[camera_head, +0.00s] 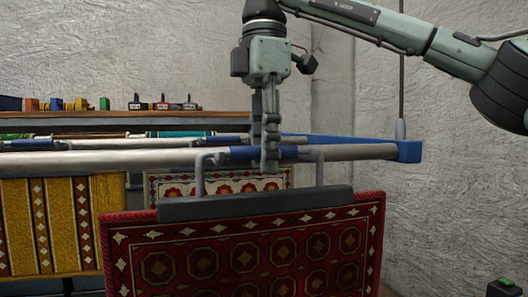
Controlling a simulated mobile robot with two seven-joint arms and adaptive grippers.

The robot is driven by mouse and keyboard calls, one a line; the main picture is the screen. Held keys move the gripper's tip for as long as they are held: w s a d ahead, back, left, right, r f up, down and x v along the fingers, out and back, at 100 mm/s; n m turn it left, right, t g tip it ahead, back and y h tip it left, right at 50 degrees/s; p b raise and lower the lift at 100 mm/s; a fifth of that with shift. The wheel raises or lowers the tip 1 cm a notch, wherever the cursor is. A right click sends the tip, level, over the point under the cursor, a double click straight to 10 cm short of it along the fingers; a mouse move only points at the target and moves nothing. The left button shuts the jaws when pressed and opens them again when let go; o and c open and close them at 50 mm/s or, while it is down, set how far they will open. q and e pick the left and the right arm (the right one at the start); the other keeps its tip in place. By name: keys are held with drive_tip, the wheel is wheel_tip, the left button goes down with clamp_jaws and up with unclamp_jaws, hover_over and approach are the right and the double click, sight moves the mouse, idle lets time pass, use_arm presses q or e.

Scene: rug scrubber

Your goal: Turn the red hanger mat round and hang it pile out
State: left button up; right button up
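The red hanger mat (235,257) hangs in the middle front, its octagon-patterned face toward me and its lower part cut off by the frame. A dark grey clamp bar (255,203) grips its top edge, with a handle rising from it to a blue grip (288,153). My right gripper (270,160) points straight down, its fingers closed around the blue grip. The handle overlaps the pale front rail (120,160); I cannot tell whether it rests on it. My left gripper is out of view.
A yellow striped mat (52,225) hangs at left. A cream and red mat (165,186) hangs behind the red one. The rail ends at a blue corner piece (409,151). A shelf (120,116) with small items stands behind. A box with a green button (506,284) is bottom right.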

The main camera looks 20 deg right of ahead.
drive_tip(key=shift+o, duration=0.3)
drive_tip(key=shift+f, duration=0.1)
wheel_tip(320, 180, up, 7)
drive_tip(key=shift+r, duration=0.35)
